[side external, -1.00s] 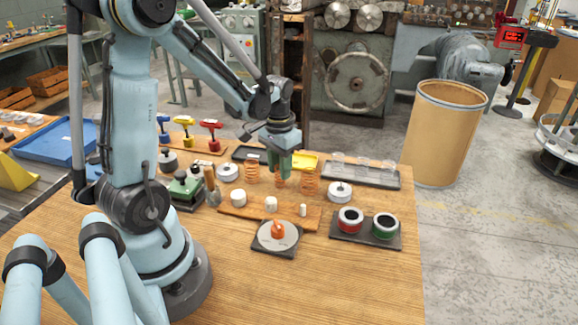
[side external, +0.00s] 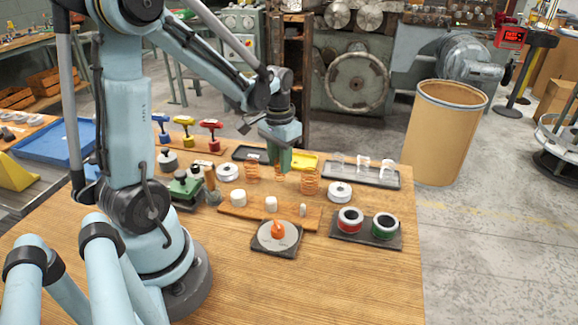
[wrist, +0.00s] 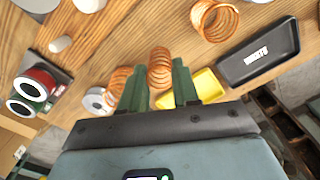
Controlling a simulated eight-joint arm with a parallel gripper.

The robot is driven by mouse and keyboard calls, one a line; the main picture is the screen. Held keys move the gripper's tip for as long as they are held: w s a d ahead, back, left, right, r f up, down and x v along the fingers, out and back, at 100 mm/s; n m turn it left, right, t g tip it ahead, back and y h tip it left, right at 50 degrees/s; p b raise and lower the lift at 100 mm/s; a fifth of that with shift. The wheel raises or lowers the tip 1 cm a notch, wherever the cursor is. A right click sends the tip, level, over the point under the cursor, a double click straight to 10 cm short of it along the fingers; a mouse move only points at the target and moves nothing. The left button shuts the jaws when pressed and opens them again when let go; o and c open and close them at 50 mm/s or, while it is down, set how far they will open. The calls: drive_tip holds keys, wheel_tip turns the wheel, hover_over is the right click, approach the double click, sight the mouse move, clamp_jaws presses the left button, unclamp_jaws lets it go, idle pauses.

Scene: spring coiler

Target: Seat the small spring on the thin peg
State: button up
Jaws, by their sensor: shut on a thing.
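My gripper (side external: 280,170) has its green fingers shut on a copper coil spring (wrist: 160,67), which shows between the fingertips in the wrist view. In the side view this spring is mostly hidden by the fingers. Two other copper springs stand on the table, one to the left (side external: 252,172) and one to the right (side external: 310,182) of my gripper. The thin peg (side external: 303,210) is white and upright at the right end of a wooden strip (side external: 288,217). It stands in front and to the right of my gripper, apart from the held spring, and is bare.
Two thicker white pegs (side external: 239,200) stand on the same strip. A round plate with an orange knob (side external: 278,231) lies in front. A dark tray (side external: 366,238) holds red and green rings. A white spool (side external: 340,191) stands at right. Black and yellow trays (wrist: 258,53) lie behind.

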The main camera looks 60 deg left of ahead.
drive_tip(key=shift+r, duration=2.2)
drive_tip(key=s+d+r, duration=0.1)
drive_tip(key=d+r, duration=0.3)
drive_tip(key=d, duration=0.9)
hover_over(303, 205)
drive_tip(key=shift+f, duration=2.65)
drive_tip(key=shift+f, duration=1.85)
drive_tip(key=o, duration=0.9)
